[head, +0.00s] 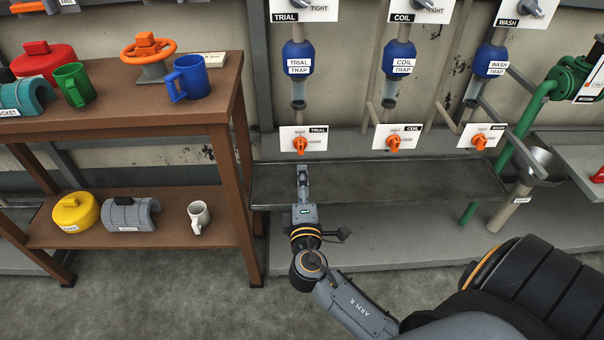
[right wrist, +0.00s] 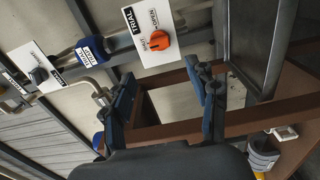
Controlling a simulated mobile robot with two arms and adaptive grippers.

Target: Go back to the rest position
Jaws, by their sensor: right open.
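My right gripper (head: 303,172) is stretched forward over the grey metal shelf, just below the orange TRIAL knob (head: 300,145). In the right wrist view my right gripper (right wrist: 165,100) shows two dark fingers apart with nothing between them. The orange TRIAL knob also shows in the right wrist view (right wrist: 158,41), ahead of the fingers and apart from them. My left gripper is not in the head view.
A brown wooden rack (head: 222,112) with mugs stands at the left. The metal shelf (head: 400,180) runs below the COIL knob (head: 394,143) and WASH knob (head: 479,141). A steel funnel (head: 540,165) and green pipe (head: 525,118) stand at the right.

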